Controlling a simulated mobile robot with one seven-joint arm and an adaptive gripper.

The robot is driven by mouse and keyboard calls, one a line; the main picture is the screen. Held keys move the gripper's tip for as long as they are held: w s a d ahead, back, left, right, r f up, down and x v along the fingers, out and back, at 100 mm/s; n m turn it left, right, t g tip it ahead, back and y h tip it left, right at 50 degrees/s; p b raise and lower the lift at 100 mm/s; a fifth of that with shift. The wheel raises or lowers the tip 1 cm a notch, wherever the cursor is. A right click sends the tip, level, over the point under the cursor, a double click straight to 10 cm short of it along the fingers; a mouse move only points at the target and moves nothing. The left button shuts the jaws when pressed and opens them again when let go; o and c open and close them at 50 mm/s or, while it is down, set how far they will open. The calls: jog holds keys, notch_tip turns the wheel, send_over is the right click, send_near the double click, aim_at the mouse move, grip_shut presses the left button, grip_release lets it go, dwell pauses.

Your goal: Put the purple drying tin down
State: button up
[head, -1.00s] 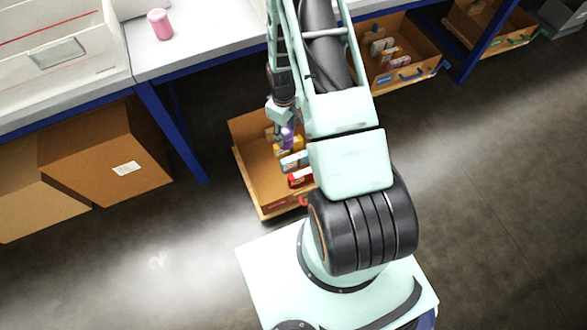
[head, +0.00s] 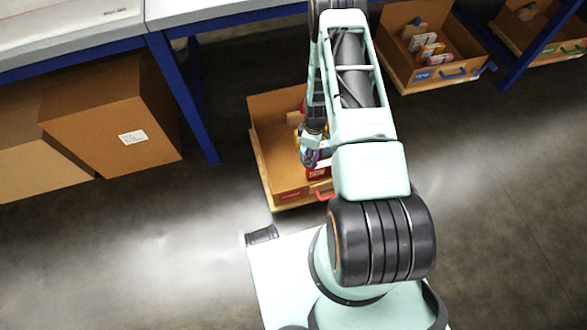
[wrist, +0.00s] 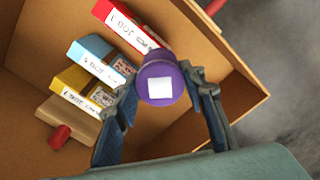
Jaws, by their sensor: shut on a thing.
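The purple drying tin (wrist: 155,64) has a white square on its end and sits between the two fingers of my gripper (wrist: 162,90) in the wrist view. The fingers are shut on its sides. In the head view my gripper (head: 313,150) is over the open cardboard box (head: 276,168), and only a small bit of purple shows there. I cannot tell whether the tin touches anything below it.
Blue table legs (head: 182,95) and brown cartons (head: 105,125) stand to the left.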

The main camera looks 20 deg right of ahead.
jog(key=shift+w+a+f+b, duration=0.1)
jog(key=shift+a+f+b, duration=0.6)
jog(key=shift+a+f, duration=1.05)
jog(key=shift+w+a+f+b, duration=0.1)
jog(key=shift+a+f+b, duration=0.6)
jog(key=shift+a+f, duration=1.05)
jog(key=shift+a+f+b, duration=0.7)
jog(key=shift+a+f, duration=0.65)
jog(key=shift+f, duration=0.7)
jog(key=shift+f, duration=0.15)
jog(key=o, duration=1.2)
notch_tip(320, 180, up, 12)
jog(key=p, duration=0.4)
jog(key=shift+r, duration=0.2)
